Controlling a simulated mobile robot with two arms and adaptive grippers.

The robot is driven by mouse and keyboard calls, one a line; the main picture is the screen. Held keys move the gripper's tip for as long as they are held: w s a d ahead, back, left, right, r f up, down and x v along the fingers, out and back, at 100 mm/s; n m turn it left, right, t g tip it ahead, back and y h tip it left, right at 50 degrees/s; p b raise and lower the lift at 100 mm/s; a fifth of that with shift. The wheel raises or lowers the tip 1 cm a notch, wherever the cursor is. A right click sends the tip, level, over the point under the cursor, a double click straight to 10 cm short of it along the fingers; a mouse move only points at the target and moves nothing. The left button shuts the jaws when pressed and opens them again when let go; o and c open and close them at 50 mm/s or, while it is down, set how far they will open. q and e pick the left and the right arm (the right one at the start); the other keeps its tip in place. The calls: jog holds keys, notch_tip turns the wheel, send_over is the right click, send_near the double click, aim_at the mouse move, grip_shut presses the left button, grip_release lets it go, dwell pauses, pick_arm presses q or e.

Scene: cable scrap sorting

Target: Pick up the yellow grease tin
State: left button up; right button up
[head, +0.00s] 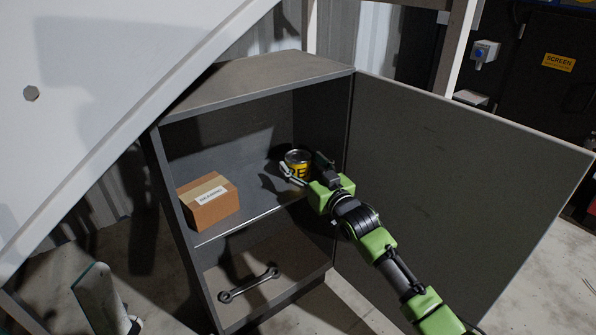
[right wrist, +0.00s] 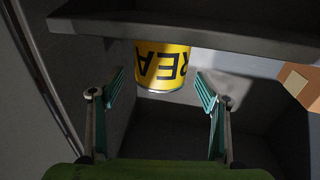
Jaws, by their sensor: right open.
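The yellow grease tin (head: 298,161) stands on the upper shelf of an open grey cabinet, near its right side. It has a grey top and black lettering. My right gripper (head: 304,170) is at the tin, its fingers spread on either side of it in the head view. In the right wrist view the tin (right wrist: 164,66) appears upside down, ahead of and between the open fingertips of the right gripper (right wrist: 161,90). I cannot tell whether a finger touches it. My left gripper is not in view.
A cardboard box (head: 208,201) with a white label sits on the same shelf at the left; it also shows in the right wrist view (right wrist: 300,85). A wrench (head: 249,285) lies on the lower shelf. The cabinet door (head: 460,170) stands open on the right, beside my right arm.

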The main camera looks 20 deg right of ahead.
aim_at(292, 152)
jog(key=shift+w+a+f+b, duration=0.15)
jog(key=shift+w+b, duration=0.1)
jog(key=shift+w, duration=0.35)
jog(key=shift+w+a+f+b, duration=0.1)
jog(key=shift+w+b, duration=0.15)
jog(key=shift+w, duration=0.3)
jog(key=shift+w+r, duration=0.15)
jog(key=shift+w, duration=0.2)
jog(key=c, duration=1.6)
jog(key=shift+r, duration=0.15)
